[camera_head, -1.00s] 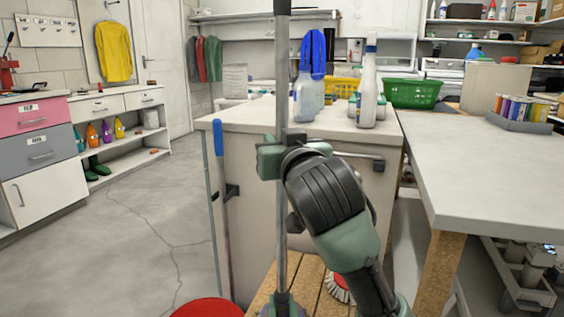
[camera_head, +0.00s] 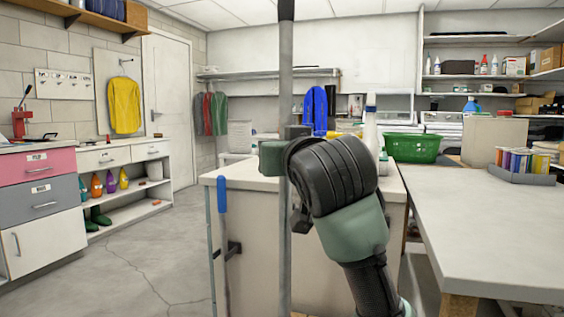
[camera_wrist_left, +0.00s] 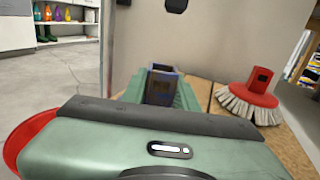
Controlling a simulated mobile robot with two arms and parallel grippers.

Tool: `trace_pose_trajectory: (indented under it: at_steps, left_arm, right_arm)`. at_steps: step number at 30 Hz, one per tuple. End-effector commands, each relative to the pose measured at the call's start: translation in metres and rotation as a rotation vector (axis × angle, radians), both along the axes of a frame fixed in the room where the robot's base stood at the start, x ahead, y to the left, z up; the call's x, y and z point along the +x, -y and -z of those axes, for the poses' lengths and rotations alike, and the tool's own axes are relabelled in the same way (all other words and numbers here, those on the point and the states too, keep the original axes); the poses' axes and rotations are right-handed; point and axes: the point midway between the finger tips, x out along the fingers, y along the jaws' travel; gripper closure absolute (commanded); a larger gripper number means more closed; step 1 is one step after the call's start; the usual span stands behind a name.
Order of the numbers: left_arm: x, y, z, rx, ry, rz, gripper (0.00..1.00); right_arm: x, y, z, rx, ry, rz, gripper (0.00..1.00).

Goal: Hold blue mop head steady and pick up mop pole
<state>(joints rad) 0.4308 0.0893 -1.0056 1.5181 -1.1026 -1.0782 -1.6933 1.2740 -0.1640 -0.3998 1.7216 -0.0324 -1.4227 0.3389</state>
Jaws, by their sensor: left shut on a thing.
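The mop pole (camera_head: 285,95) is a long grey upright rod with a dark top, in the middle of the head view. My right gripper (camera_head: 285,152) is closed around it at mid-length. The pole's lower end is out of view. In the left wrist view, my left gripper (camera_wrist_left: 160,98) has its green fingers on either side of the dark blue socket of the mop head (camera_wrist_left: 162,82). The socket looks open at the top, with no pole visible in it. The rest of the mop head is hidden behind the gripper.
A wooden slatted surface (camera_wrist_left: 207,92) lies below, with a red brush head (camera_wrist_left: 250,98) to the right. A red round thing (camera_wrist_left: 20,138) shows at left. A blue-topped pole (camera_head: 221,195) stands against the white cabinet (camera_head: 255,240). A white table (camera_head: 475,230) extends right.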

Motion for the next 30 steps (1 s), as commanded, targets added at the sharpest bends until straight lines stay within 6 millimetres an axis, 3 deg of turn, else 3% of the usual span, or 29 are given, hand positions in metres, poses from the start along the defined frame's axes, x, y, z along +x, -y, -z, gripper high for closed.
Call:
trace_pose_trajectory:
  at_steps: [4, 5, 7, 20, 30]
  left_arm:
    - [0.0, -0.001, 0.001, 0.001, -0.003, -0.002, 1.0]
    - [0.0, -0.001, 0.001, 0.001, -0.003, -0.002, 0.66]
    - [0.0, -0.001, 0.001, 0.001, -0.002, -0.001, 0.46]
    - [-0.007, 0.001, 0.001, 0.0, -0.001, 0.001, 0.46]
    - [-0.074, 0.006, 0.002, -0.001, -0.005, 0.001, 0.46]
  right_arm:
    - [0.0, 0.0, -0.001, 0.0, 0.002, 0.0, 1.0]
    - [0.0, 0.0, -0.001, 0.0, 0.002, 0.0, 1.0]
    - [0.0, 0.0, 0.0, 0.001, 0.002, 0.0, 1.0]
    - [0.0, 0.0, 0.0, 0.001, 0.002, 0.0, 1.0]
    - [0.0, 0.0, 0.0, 0.001, 0.002, 0.0, 1.0]
